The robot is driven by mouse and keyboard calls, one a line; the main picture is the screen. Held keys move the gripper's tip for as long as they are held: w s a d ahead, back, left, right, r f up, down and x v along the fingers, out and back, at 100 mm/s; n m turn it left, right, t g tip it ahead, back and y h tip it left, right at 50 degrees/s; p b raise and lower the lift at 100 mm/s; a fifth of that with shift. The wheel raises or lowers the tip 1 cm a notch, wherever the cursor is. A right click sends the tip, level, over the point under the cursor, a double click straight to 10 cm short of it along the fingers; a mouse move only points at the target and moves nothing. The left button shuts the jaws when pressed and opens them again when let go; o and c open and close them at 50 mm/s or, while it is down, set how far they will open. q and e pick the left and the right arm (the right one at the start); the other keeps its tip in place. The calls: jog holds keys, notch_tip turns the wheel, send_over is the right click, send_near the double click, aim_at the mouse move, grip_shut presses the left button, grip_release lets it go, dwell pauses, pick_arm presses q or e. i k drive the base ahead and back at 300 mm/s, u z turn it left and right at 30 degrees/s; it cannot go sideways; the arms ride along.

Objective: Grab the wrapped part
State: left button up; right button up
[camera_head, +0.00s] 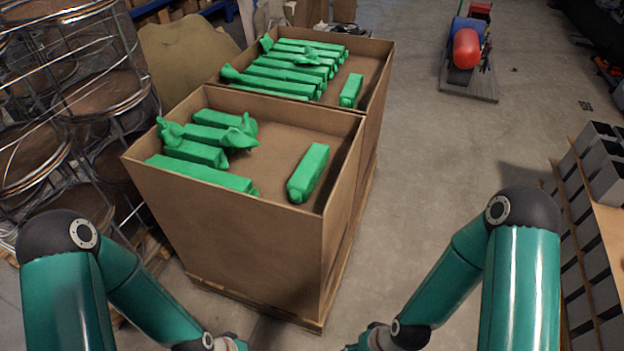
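Several green wrapped parts lie in the near cardboard box (235,227). One wrapped part (308,172) lies apart on the right side of this box, near its right wall. Others, such as this green part (203,174), lie side by side on the left. My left arm comes in at the lower left and my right arm at the lower right. Both grippers are at or below the bottom edge, and their fingers are cut off. Neither gripper is seen touching a part.
A second cardboard box (374,75) behind holds several more green parts (285,74). Round wire racks (75,115) stand close on the left. A shelf with grey bins (597,137) is on the right. The concrete floor (450,150) between is clear.

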aim_at(309, 171)
jog(key=z, duration=3.95)
jog(key=k, duration=0.1)
jog(key=u, duration=2.45)
jog(key=i, duration=3.3)
jog(key=u, duration=1.8)
jog(key=i, duration=0.3)
jog(key=u, duration=2.4)
